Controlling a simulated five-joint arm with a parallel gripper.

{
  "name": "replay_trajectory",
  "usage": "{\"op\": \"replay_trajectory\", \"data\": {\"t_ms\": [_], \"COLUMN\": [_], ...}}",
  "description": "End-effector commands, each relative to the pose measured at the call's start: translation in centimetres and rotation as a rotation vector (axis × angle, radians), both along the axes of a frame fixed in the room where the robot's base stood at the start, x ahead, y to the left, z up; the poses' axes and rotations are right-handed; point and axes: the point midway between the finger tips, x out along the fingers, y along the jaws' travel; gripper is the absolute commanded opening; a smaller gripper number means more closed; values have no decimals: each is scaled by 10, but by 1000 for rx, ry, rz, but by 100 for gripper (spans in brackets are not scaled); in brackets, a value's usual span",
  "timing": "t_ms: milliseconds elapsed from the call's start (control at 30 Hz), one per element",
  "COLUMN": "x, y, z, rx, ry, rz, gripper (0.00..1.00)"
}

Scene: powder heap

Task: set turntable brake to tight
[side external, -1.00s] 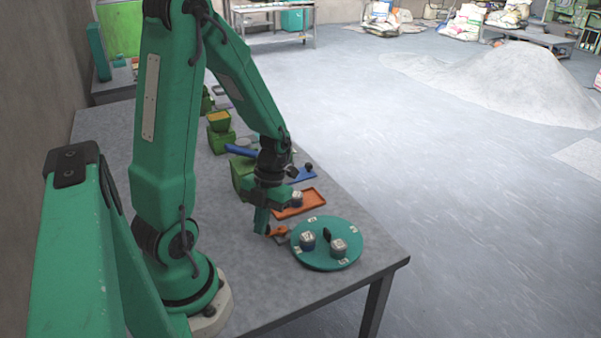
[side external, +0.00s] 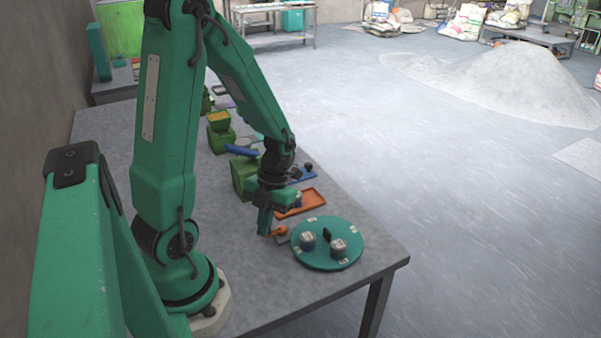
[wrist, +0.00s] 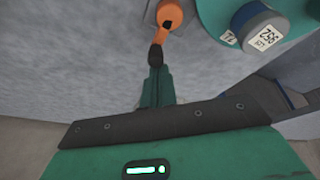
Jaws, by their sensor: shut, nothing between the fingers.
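The teal turntable (side external: 328,258) lies on the table near its right end, with two lidded jars and a black knob on top. Part of its rim (wrist: 208,22) shows at the top of the wrist view. The orange brake lever (side external: 279,232) stands at the turntable's left edge; in the wrist view the orange lever (wrist: 169,14) has a dark tip. My gripper (side external: 264,234) is shut and empty, its fingertips low beside the lever. In the wrist view the fingertips (wrist: 156,68) are just below the lever's end; I cannot tell whether they touch it.
The table front (side external: 262,300) is clear.

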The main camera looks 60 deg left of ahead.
Motion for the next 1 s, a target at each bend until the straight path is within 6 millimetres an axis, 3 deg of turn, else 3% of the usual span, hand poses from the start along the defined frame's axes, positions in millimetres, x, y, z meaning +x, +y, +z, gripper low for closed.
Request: {"op": "replay_trajectory", "data": {"t_ms": [567,1000], "x": [-3,-34], "y": [-4,-26], "z": [0,0], "rx": [1,14], "ry": [3,7], "rz": [0,-7], "gripper": [0,0]}}
